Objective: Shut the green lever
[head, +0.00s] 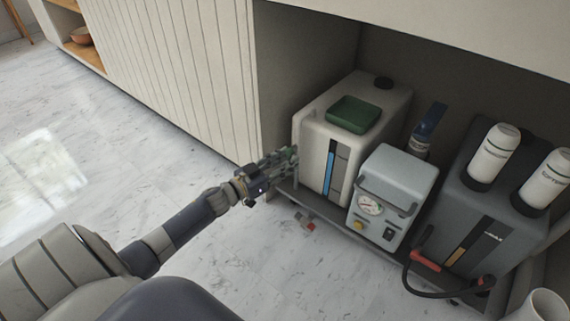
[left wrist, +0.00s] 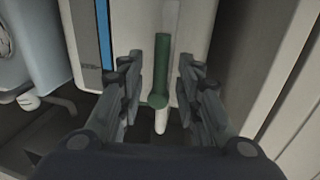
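The green lever (left wrist: 161,70) shows in the left wrist view as a straight green bar with a rounded end, in front of the white tank. A pale spout-like piece is just below its rounded end. My left gripper (head: 284,160) is at the tank's left front edge in the head view and mostly hides the lever there. In the left wrist view its two fingers (left wrist: 160,58) are apart, one on each side of the lever, with gaps visible. The white tank (head: 314,158) has a blue level strip and a green cap (head: 354,113). My right gripper is not in view.
A grey box with a gauge (head: 398,178) stands right of the tank. A dark grey unit (head: 480,215) with two white canisters is farther right. The cabinet's slatted panel (head: 180,70) is at the left. The shelf edge runs below the tank. The floor in front is mostly clear.

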